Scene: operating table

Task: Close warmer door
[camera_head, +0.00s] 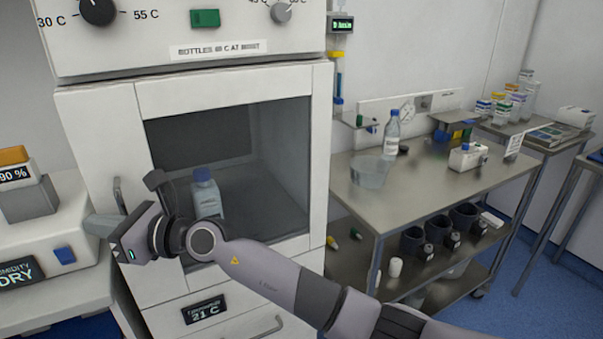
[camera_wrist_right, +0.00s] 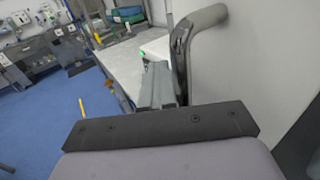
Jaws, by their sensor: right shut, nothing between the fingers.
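The warmer is a white cabinet with a dark window in its front door (camera_head: 222,92). A bar handle (camera_head: 118,195) is on the left side of the door; a metal bar, likely this handle, also shows in the right wrist view (camera_wrist_right: 182,60). I cannot tell if the door is fully flush. A bottle with a blue cap (camera_head: 206,195) stands behind the window opening. My right gripper (camera_head: 102,226) is shut and empty, low at the door's left side near the handle; its fingers show beside the bar in the wrist view (camera_wrist_right: 159,84). Contact is unclear. My left gripper is out of view.
A device with a humidity label (camera_head: 45,250) stands on a bench at the left. A steel trolley (camera_head: 440,185) with a bottle, a clear bowl and several dark cups is at the right. Blue floor shows beyond it.

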